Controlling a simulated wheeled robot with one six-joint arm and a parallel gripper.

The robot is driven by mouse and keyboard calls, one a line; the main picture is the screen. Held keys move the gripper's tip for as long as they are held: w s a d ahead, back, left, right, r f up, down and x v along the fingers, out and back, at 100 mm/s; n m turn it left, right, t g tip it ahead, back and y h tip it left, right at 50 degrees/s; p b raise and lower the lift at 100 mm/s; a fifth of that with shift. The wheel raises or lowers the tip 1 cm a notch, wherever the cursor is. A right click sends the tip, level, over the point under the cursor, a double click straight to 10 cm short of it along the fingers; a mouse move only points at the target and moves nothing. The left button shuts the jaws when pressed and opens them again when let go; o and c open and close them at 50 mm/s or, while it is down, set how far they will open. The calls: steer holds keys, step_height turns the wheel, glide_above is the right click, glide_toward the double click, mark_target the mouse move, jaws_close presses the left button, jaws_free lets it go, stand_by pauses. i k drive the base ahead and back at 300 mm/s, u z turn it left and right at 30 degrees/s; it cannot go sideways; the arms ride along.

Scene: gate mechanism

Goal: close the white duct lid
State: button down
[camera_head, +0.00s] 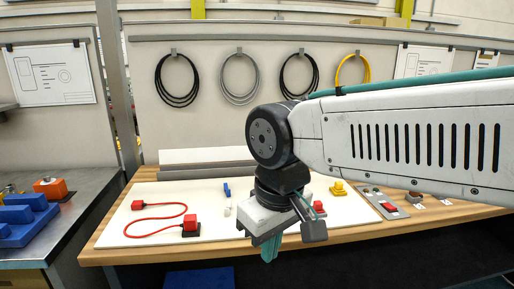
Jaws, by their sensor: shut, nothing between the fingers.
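The white duct lid (205,155) is a long pale strip at the back of the white board on the workbench. It stands raised behind the grey duct (190,173). My arm hides its right end. My gripper (269,250), with teal fingers pointing down, is shut and empty. In the picture it is in front of and to the right of the lid, near the board's front edge, and apart from the lid.
On the white board (120,219) lie a red cable (160,206) with a red block (190,224), a blue piece (227,189) and a yellow block (338,188). A switch box (385,204) sits at right. Blue parts (22,222) occupy the left bench.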

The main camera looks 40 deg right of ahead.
mark_target(233, 153)
steer(key=z, duration=0.4)
steer(key=k, duration=0.5)
steer(key=z, duration=0.85)
steer(key=i, duration=1.15)
steer(key=u, duration=0.8)
